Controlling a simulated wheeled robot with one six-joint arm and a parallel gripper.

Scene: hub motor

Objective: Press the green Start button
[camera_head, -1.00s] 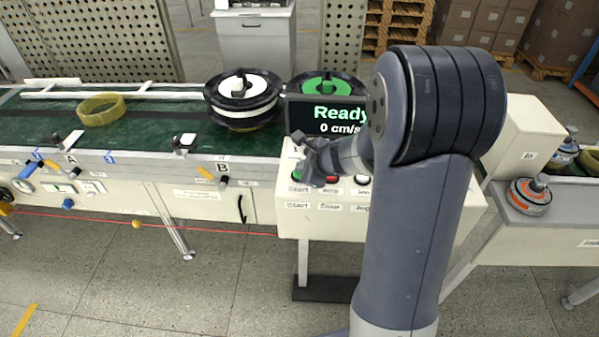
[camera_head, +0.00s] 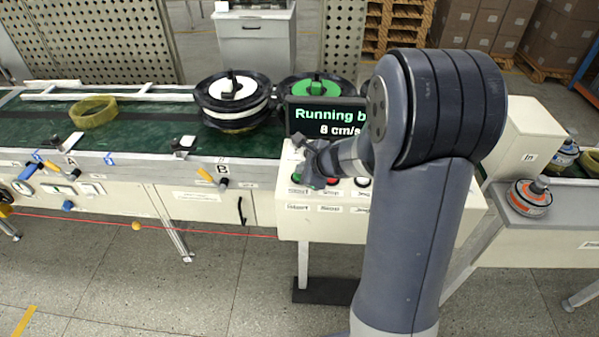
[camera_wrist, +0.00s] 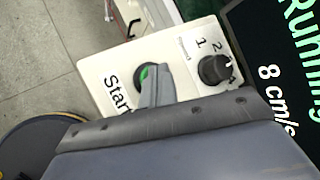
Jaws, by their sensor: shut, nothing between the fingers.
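The green Start button (camera_wrist: 146,72) shows as a green sliver in a dark ring in the wrist view, beside the label "Start". In the head view a bit of its green (camera_head: 297,177) shows at the left end of the button row. My gripper (camera_wrist: 153,88) is shut and empty. Its fingertips are at the button and cover part of it; whether they touch it I cannot tell. In the head view my gripper (camera_head: 316,184) is over the left part of the control box (camera_head: 400,225). The display (camera_head: 325,115) reads "Running" and "8 cm/s".
A black selector knob (camera_wrist: 214,69) marked 1 and 2 sits beside the Start button. The green conveyor (camera_head: 150,125) carries a yellow ring (camera_head: 94,112) and a black-and-white hub (camera_head: 232,98). An orange-grey part (camera_head: 530,197) stands far right.

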